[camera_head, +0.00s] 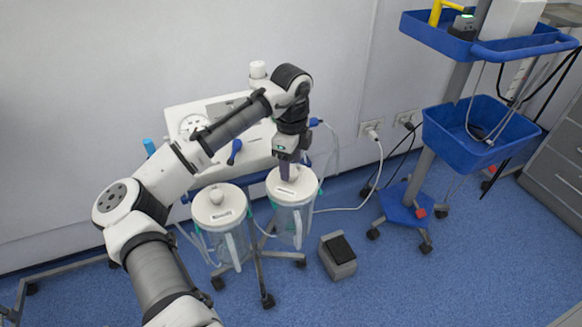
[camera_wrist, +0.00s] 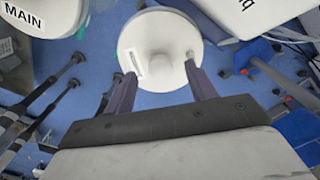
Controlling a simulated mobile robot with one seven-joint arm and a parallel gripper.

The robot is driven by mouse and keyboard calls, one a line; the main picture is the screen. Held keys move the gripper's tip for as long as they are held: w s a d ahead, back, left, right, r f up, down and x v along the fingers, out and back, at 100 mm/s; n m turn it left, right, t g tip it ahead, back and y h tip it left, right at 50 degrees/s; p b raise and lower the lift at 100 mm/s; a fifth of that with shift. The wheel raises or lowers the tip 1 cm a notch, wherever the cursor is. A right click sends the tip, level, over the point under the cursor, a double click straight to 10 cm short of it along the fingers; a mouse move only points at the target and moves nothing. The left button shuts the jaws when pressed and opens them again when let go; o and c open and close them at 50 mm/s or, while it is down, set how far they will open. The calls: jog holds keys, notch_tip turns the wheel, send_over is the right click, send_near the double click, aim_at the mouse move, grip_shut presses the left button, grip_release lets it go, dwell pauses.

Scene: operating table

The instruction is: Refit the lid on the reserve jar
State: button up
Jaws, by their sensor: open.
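Two clear jars with white lids stand side by side on the wheeled stand. The right jar (camera_head: 291,222) has a round white lid (camera_head: 291,190) with a knob and a small label, too small to read. My gripper (camera_head: 289,172) points down just above this lid. In the wrist view the lid (camera_wrist: 148,28) lies beyond my open fingers (camera_wrist: 159,70), with its knob (camera_wrist: 160,66) between them and a gap on each side. Whether the lid sits fully on its jar I cannot tell. The left jar's lid (camera_head: 218,212) shows in the wrist view with a MAIN label (camera_wrist: 22,17).
The white pump unit (camera_head: 185,115) is behind the jars, against the wall. A grey foot pedal (camera_head: 338,255) is on the blue floor to the right. A trolley with blue baskets (camera_head: 470,135) stands further right. Hoses and cables run between them.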

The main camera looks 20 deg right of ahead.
aim_at(291, 171)
notch_tip(291, 171, up, 11)
jog(key=shift+r+p, duration=0.15)
jog(key=shift+p, duration=0.15)
